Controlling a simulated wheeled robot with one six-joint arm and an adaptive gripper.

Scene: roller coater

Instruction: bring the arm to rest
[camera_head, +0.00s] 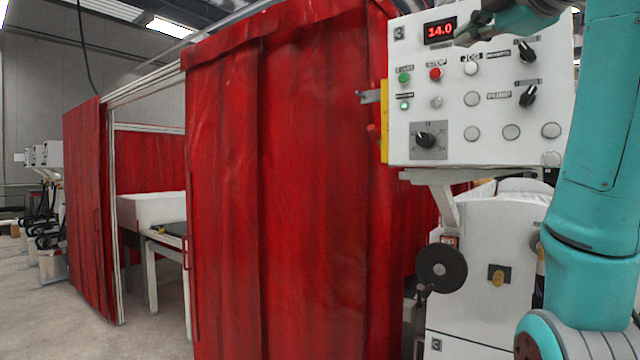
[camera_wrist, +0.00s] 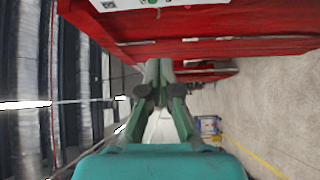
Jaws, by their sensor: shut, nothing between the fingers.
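My gripper (camera_wrist: 158,68) is shut and empty in the wrist view, its two green fingers close together at the tips. In the head view my gripper (camera_head: 466,38) shows only in part at the top right, in front of the upper part of the control panel (camera_head: 455,118), close to the red 14.0 display (camera_head: 440,31). I cannot tell whether it touches the panel. My teal arm (camera_head: 600,150) runs down the right edge. A strip of the panel (camera_wrist: 155,4) also shows at the top edge of the wrist view.
A red curtain (camera_head: 280,190) hangs left of the panel. The white machine body (camera_head: 490,260) stands below the panel, with a round black knob (camera_head: 441,267). A white table (camera_head: 150,232) stands behind the curtain opening. Bare floor (camera_head: 35,310) lies at the left.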

